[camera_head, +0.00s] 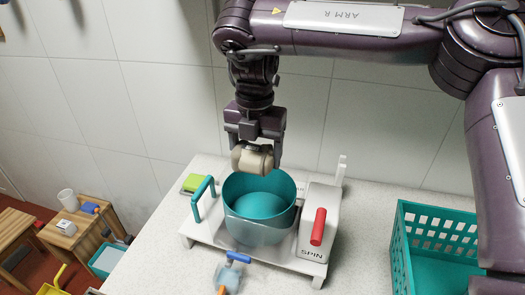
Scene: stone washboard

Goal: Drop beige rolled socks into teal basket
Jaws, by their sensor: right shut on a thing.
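My right gripper (254,146) comes down from the top on its dark purple arm and is shut on the beige rolled socks (251,160). The socks are held in the air, over the far part of a round teal bowl (262,206) as seen from the head. The teal basket (432,225), a box with square holes in its walls, stands on the counter at the right. My right arm hides part of its right side. The part of its inside that shows looks empty. My left gripper is not in view.
The bowl sits on a white stand with a teal handle (203,199) and a red lever (318,227) on a block marked SPIN. A green block (194,182) is at its left, a blue-handled item (232,271) in front. Bare counter (362,235) lies between stand and basket.

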